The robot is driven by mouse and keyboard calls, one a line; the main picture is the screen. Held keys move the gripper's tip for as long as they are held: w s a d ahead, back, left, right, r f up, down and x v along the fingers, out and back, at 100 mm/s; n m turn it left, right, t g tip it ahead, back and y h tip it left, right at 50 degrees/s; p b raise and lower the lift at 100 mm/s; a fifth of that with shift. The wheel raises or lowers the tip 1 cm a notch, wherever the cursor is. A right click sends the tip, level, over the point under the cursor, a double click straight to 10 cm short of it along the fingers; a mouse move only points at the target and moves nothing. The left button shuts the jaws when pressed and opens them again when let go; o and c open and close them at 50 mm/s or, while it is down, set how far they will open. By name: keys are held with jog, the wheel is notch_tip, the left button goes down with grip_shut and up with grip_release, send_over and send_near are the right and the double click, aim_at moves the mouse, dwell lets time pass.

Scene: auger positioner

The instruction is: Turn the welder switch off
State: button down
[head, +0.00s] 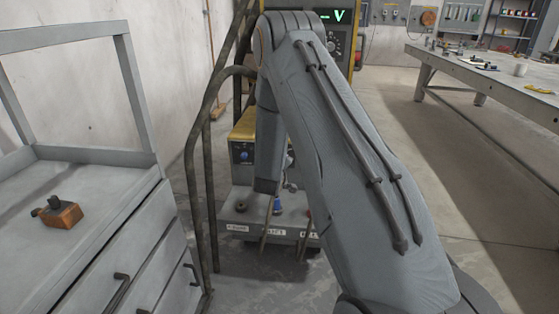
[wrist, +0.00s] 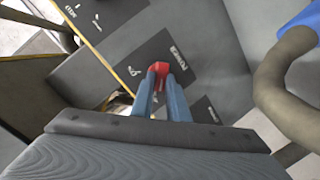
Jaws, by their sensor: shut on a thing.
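The welder (head: 338,50) stands behind my arm in the head view, with a green "V" lit on its dark display. In the wrist view a red switch lever (wrist: 159,68) stands out from a dark label plate (wrist: 184,58) that appears to read "POWER", on a grey panel. My gripper (wrist: 161,79) has its two blue-grey fingers closed around this red lever. The lever's base and its exact setting are hard to make out. In the head view my arm hides the gripper and the switch.
A thick hose with a blue part (wrist: 298,45) runs close on the right in the wrist view. A grey drawer cabinet (head: 110,200) with an orange-brown block (head: 62,214) stands left. A workbench (head: 480,75) stands right, with open floor before it.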

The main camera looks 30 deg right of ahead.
jog(key=c, duration=1.7)
grip_release()
jog(key=v, duration=0.7)
jog(key=shift+s+a+p, duration=0.3)
